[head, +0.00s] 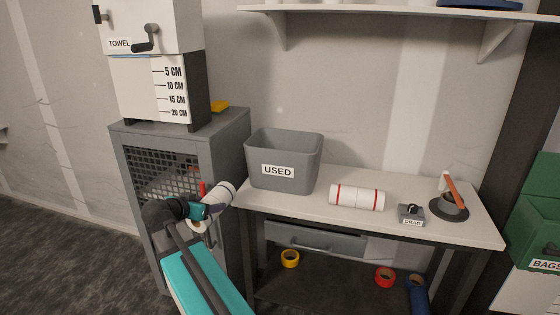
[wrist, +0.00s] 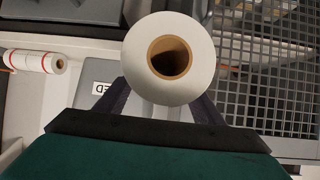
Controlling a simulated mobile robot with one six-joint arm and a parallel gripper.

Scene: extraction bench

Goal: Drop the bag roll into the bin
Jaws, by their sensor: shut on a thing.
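The bag roll (head: 222,194), a white roll with a brown cardboard core, is held in my gripper (head: 208,207). In the wrist view the roll's (wrist: 200,55) open end faces the camera, between the fingers of my gripper (wrist: 165,98). My gripper is shut on it. The grey bin (head: 284,150), labelled USED, stands upright on the left end of the bench. The held roll is left of the bin and apart from it in the head view. The bin's inner floor is hidden.
A white roll with red stripes (head: 357,197) lies on the bench (head: 330,219) right of the bin. A small DRAD-labelled block (head: 411,214) and a dark round holder (head: 449,208) stand farther right. A grey mesh-door cabinet (head: 222,150) is behind my gripper. A shelf (head: 390,13) hangs above.

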